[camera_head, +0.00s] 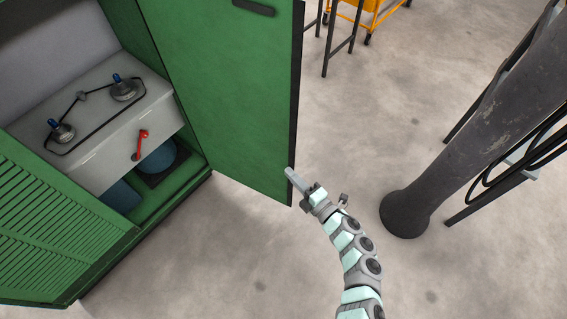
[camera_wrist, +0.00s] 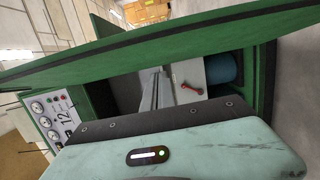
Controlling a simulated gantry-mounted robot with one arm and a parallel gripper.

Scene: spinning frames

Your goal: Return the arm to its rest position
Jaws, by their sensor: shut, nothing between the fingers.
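My gripper (camera_head: 291,174) is at the end of my pale green and grey arm, in the middle of the head view. Its fingers are together, with nothing between them. The fingertips show beside the lower outer corner of the open green cabinet door (camera_head: 235,95); I cannot tell if they touch it. In the wrist view the slim grey fingers (camera_wrist: 154,90) point toward the cabinet's inside, below the dark-edged door (camera_wrist: 170,46) that crosses the picture. The arm curves down to the bottom of the head view.
The open cabinet holds a grey machine (camera_head: 105,125) with two spindles and a red handle (camera_head: 142,140). A dark column (camera_head: 405,212) stands at right, with cables and a table beside it. An orange cart (camera_head: 372,12) is at the back. Bare floor (camera_head: 250,265) lies around my arm.

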